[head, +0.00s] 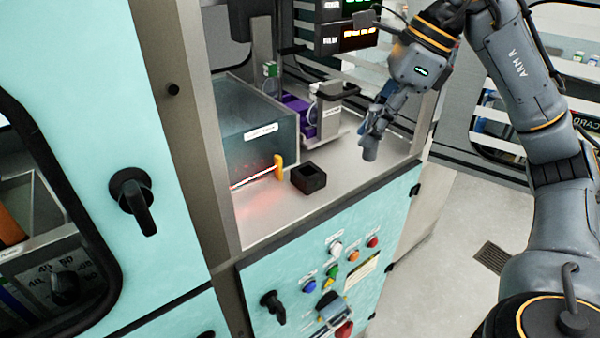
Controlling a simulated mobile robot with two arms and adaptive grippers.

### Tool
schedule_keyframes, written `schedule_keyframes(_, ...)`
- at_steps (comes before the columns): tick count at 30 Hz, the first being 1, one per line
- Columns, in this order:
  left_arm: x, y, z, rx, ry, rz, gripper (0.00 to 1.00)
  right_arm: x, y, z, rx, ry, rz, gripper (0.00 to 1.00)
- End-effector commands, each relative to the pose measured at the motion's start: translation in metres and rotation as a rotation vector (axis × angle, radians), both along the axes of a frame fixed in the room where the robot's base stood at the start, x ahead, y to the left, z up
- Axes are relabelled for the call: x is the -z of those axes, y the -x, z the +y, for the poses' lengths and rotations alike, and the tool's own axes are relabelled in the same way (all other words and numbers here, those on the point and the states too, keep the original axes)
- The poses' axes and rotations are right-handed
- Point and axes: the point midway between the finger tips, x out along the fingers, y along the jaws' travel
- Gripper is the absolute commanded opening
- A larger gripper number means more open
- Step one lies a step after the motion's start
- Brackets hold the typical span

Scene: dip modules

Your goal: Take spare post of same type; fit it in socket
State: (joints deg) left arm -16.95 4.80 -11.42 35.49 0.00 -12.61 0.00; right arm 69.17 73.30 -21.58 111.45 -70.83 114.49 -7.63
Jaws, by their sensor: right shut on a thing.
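My right gripper (378,118) hangs over the right part of the metal work surface, pointing down. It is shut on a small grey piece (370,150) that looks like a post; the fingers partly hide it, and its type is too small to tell. A black square block (308,178) with a dark opening in its top stands on the work surface, left of and nearer than the gripper; it looks like the socket. The held piece is apart from it. My left gripper is not in view.
A glass-sided tank (258,135) with a yellow-orange handle (279,167) and red glow stands left of the block. Behind are a purple rack (298,112) and a grey stand (328,112). The surface (345,185) right of the block is clear. Knobs and buttons line the turquoise front panel (375,285).

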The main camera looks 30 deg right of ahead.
Motion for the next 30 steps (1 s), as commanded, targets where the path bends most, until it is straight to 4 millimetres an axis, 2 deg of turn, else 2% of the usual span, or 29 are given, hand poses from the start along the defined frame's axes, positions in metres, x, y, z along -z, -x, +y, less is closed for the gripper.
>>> schedule_keyframes(2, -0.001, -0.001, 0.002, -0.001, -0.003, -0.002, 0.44, -0.002, -0.003, 0.000, 0.020, -0.002, 0.001, 0.00)
schedule_keyframes(5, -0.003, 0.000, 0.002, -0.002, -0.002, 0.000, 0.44, 0.005, -0.018, 0.004, 0.025, -0.004, 0.005, 0.00)
schedule_keyframes(11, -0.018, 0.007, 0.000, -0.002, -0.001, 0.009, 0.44, 0.023, -0.066, 0.015, 0.024, -0.003, 0.007, 0.00)
schedule_keyframes(14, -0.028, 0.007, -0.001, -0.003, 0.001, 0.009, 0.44, 0.035, -0.090, 0.020, 0.024, -0.004, 0.008, 0.00)
schedule_keyframes(15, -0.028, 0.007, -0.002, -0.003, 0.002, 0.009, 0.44, 0.047, -0.095, 0.021, 0.025, -0.002, 0.010, 0.00)
schedule_keyframes(18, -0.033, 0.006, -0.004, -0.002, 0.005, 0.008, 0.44, 0.064, -0.110, 0.023, 0.026, -0.002, 0.007, 0.00)
schedule_keyframes(21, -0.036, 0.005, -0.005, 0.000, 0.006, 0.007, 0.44, 0.077, -0.119, 0.026, 0.025, -0.002, 0.005, 0.00)
schedule_keyframes(30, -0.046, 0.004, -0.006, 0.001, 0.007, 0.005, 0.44, 0.101, -0.134, 0.028, 0.026, -0.001, 0.006, 0.00)
